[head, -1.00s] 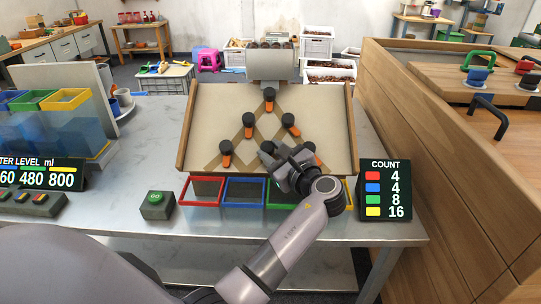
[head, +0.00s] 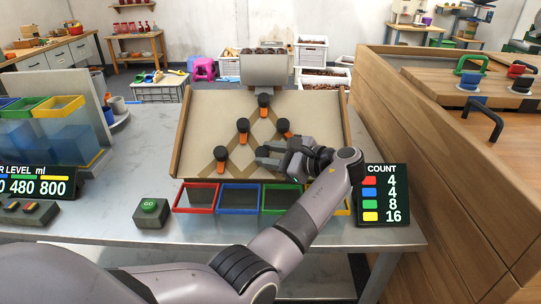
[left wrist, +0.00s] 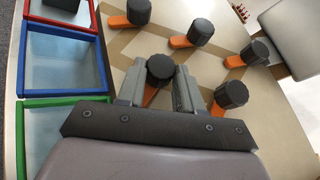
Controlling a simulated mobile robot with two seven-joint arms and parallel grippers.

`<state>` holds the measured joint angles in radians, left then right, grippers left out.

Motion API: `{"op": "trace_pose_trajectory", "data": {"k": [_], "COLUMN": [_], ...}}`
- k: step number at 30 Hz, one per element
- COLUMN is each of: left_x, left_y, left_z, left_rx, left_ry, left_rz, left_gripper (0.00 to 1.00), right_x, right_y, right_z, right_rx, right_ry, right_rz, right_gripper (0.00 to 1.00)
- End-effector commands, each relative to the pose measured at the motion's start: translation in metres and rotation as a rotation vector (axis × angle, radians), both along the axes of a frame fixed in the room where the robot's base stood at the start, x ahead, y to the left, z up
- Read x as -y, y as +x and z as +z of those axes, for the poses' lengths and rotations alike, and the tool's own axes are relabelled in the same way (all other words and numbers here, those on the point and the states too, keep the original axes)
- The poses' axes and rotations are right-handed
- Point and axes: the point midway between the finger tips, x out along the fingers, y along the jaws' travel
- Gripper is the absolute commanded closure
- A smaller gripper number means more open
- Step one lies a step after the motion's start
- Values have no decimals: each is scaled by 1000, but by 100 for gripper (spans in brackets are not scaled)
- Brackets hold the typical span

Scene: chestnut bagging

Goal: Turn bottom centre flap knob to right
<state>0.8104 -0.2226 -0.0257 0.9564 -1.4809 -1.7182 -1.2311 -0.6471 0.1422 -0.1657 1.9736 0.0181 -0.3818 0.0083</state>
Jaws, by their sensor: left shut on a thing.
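The sloped board (head: 200,110) carries several black knobs with orange flaps. My left gripper (head: 264,157) is at the bottom centre knob (left wrist: 160,70). In the left wrist view its two fingers (left wrist: 160,82) stand on either side of this knob and are shut on it. The orange flap under it (left wrist: 150,96) shows partly between the fingers and points down towards the board's right side. The bottom right knob is hidden behind my gripper.
Red (head: 176,200), blue (head: 222,198) and green (left wrist: 60,101) framed bins stand below the board; a yellow one is partly behind my arm. The count display (head: 384,196) stands at the right, the green-topped button (head: 150,212) at the left. A wooden partition (head: 420,150) borders the right.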

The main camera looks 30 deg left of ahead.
Motion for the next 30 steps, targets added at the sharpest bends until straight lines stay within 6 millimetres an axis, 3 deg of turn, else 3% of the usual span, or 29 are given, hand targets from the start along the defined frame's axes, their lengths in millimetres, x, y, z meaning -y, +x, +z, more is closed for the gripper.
{"op": "trace_pose_trajectory", "data": {"k": [8, 9, 10, 11, 30], "left_x": [0, 0, 0, 0, -4], "left_y": [0, 0, 0, 0, 0], "left_z": [-1, -1, -1, -1, 2], "left_rx": [-1, -1, -1, -1, -1], "left_ry": [-4, -4, -3, -3, 0], "left_rz": [0, 0, 0, 0, 0], "left_gripper": [95, 52, 42, 39, 39], "right_x": [0, 0, 0, 0, 1], "right_y": [0, 0, 0, 0, 1], "right_z": [0, 0, 0, 0, 4], "right_rx": [2, 2, 2, 2, 5], "right_ry": [0, 0, 0, 0, -2], "right_rz": [1, 1, 1, 1, 1], "right_gripper": [57, 57, 57, 57, 57]}}
